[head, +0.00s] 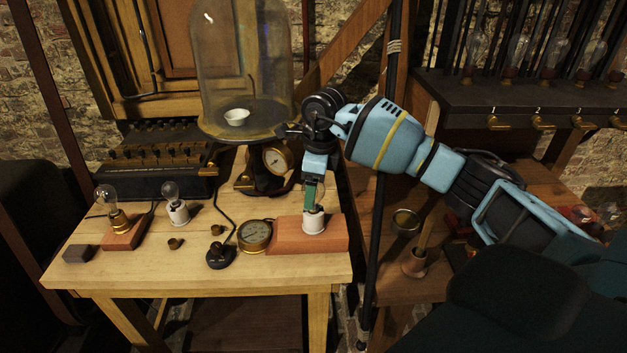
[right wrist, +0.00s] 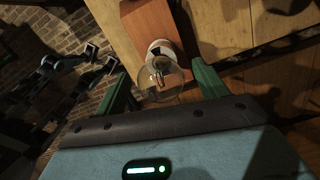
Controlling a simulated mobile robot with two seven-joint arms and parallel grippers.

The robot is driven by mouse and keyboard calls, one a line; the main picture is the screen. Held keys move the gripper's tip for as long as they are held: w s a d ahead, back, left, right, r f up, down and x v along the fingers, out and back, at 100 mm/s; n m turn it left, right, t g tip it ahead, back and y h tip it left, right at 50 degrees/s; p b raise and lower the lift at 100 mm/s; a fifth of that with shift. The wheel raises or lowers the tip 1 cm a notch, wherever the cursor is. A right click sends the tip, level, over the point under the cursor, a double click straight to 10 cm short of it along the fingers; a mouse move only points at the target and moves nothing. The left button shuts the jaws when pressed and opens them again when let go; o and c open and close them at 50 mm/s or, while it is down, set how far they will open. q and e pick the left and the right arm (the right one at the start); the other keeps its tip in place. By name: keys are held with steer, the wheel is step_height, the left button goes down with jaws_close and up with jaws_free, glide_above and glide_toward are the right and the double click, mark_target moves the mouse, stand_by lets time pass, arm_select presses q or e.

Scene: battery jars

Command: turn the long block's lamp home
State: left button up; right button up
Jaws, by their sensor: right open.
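The long reddish block (head: 283,236) lies at the right front of the pale wooden table. Its lamp stands upright at the block's right part, with a white socket (head: 313,224) and a glass bulb mostly hidden by my gripper in the head view. My right gripper (head: 313,197) points down over this lamp. In the right wrist view the clear bulb (right wrist: 160,79) sits between the two green fingers of the gripper (right wrist: 164,84), with gaps on both sides. The long block (right wrist: 150,25) shows beyond it.
A glass bell jar (head: 240,70) on a stand is behind, close to my right arm. A brass gauge (head: 254,236) lies just left of the block. Another bulb on a short block (head: 124,235) and a white-socket bulb (head: 178,211) stand left. A dark pole (head: 380,190) rises at right.

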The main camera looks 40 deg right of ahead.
steer(key=c, duration=1.1)
steer(key=shift+r+m+p, duration=0.2)
steer(key=shift+m+p, duration=0.15)
steer(key=shift+m, duration=0.25)
steer(key=shift+m+p, duration=0.85)
steer(key=shift+m, duration=0.95)
steer(key=shift+m+h, duration=0.3)
steer(key=shift+m, duration=0.4)
arm_select(q)
steer(key=w+r+t, duration=0.1)
steer(key=w+r, duration=0.3)
steer(key=r, duration=0.1)
steer(key=shift+p, duration=0.3)
arm_select(e)
steer(key=shift+f, duration=0.1)
arm_select(q)
steer(key=shift+w+r, duration=0.1)
steer(key=shift+r, duration=0.05)
